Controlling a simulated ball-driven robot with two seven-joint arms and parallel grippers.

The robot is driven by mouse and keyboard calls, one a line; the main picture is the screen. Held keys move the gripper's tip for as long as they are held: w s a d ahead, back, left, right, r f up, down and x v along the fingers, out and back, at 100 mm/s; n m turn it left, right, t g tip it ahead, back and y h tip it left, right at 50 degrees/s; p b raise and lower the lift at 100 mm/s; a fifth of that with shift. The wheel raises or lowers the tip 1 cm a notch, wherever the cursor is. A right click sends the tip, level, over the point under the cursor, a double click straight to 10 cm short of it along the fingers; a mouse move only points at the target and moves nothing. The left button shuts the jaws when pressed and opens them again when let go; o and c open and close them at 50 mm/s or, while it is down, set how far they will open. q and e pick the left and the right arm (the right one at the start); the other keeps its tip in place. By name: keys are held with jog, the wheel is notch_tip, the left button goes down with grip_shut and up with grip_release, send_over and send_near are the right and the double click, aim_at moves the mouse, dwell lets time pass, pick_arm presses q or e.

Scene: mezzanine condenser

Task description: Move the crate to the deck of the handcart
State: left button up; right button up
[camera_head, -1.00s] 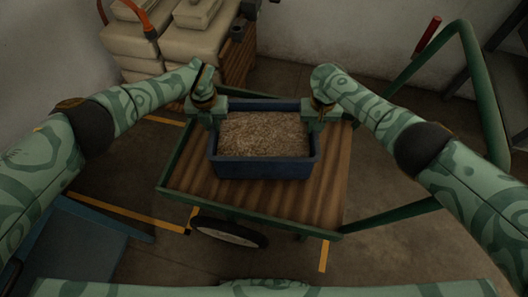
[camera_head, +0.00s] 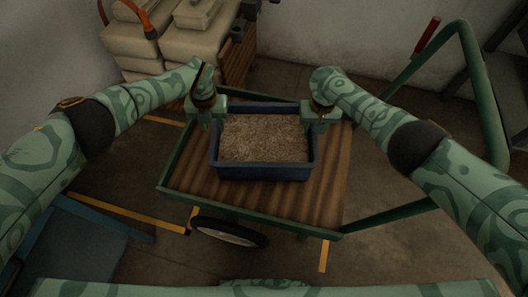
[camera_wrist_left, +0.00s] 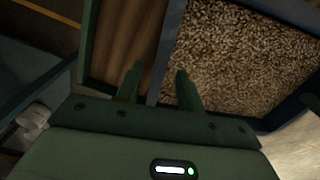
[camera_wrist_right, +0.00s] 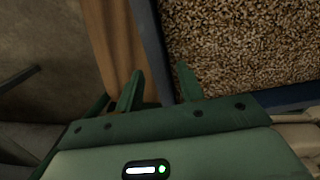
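The blue crate (camera_head: 262,171), filled with brown pellets, sits level on the wooden deck of the green handcart (camera_head: 190,178). My left gripper (camera_head: 211,122) is at the crate's left wall. In the left wrist view its two fingers (camera_wrist_left: 158,80) stand apart on either side of the wall, with gaps showing. My right gripper (camera_head: 318,124) is at the right wall. In the right wrist view its fingers (camera_wrist_right: 158,80) are also spread, one outside the wall and one over the pellets. The crate's underside is hidden.
Stacked pale sacks (camera_head: 190,40) stand behind the cart at the left. The cart's green handle (camera_head: 485,90) rises at the right. A blue surface (camera_head: 75,245) lies at the lower left. Bare deck shows in front of and beside the crate.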

jog(key=shift+r, duration=0.2)
notch_tip(320, 180, up, 7)
jog(key=shift+w+r, duration=0.1)
pick_arm(q)
notch_tip(320, 180, up, 11)
jog(key=shift+w, duration=0.1)
dwell(0.5)
